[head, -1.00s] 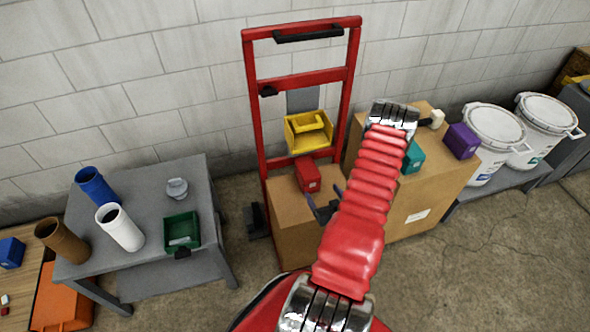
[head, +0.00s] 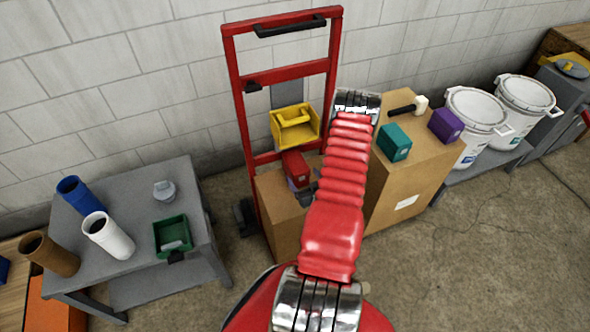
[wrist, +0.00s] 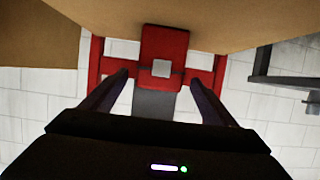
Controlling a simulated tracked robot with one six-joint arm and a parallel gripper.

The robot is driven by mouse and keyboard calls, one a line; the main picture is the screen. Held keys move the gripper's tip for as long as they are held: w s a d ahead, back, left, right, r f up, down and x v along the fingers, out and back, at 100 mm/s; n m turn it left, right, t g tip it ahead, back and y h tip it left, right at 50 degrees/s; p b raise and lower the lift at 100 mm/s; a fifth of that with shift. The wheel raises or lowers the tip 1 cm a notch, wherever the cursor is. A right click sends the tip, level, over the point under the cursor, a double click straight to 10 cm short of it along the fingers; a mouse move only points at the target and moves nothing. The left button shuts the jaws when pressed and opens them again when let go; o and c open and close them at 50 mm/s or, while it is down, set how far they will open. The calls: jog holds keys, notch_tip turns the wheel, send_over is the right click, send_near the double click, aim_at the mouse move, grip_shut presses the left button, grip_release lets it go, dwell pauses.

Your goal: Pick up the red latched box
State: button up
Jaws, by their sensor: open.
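The red latched box (head: 295,163) sits on a cardboard carton (head: 268,197) on the red hand truck. In the head view my gripper (head: 300,190) is at the box's near side, partly covering it, with my arm hiding some of the gripper. In the wrist view the red box (wrist: 165,45) with its grey latch lies straight ahead, centred between the tips of my open gripper (wrist: 158,77). The fingers stand apart on either side of it. I cannot tell whether they reach past its front face.
A yellow bin (head: 296,126) hangs on the hand truck (head: 240,120) just above the box. A taller carton (head: 412,178) to the right carries a teal box (head: 394,142), a purple box (head: 446,125) and a mallet (head: 410,107). A grey table (head: 135,208) stands left.

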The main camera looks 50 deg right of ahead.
aim_at(302, 175)
jog(key=shift+x, duration=1.9)
jog(key=shift+x, duration=2.6)
jog(key=shift+f, duration=0.1)
jog(key=c, duration=1.4)
